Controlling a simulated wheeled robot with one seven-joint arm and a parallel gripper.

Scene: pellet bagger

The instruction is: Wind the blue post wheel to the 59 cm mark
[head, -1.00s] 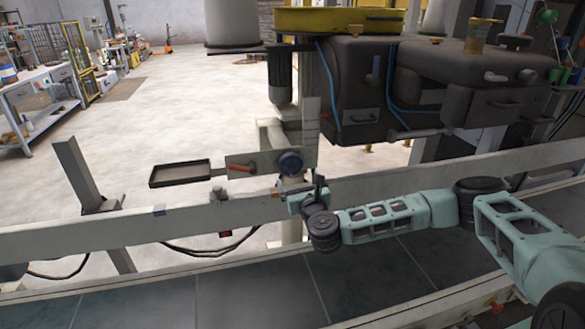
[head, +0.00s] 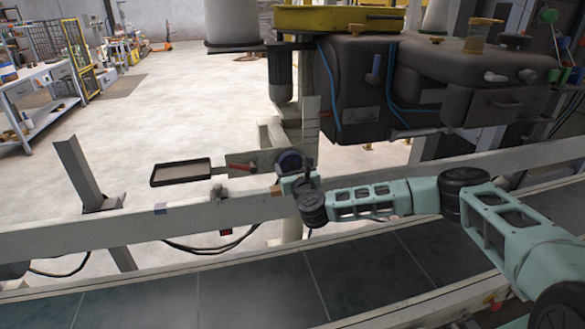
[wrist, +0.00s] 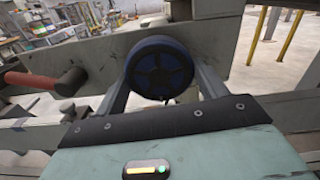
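The blue post wheel (head: 289,161) sits on a pale plate on the post, partly hidden by my gripper in the head view. In the wrist view the round dark blue wheel (wrist: 159,68) is face-on, near the upper middle. My gripper (wrist: 160,78) is open, with one finger on each side of the wheel's lower part. I cannot tell whether the fingers touch its rim. The same gripper (head: 293,172) is just in front of the wheel in the head view. A pale strip (head: 311,110) runs up the post above; no marks are readable.
A red-handled lever (wrist: 35,80) is left of the wheel. A shallow dark tray (head: 181,172) sticks out left of the plate. A pale rail (head: 120,235) runs below, in front of the post. The dark machine body (head: 350,85) hangs above right.

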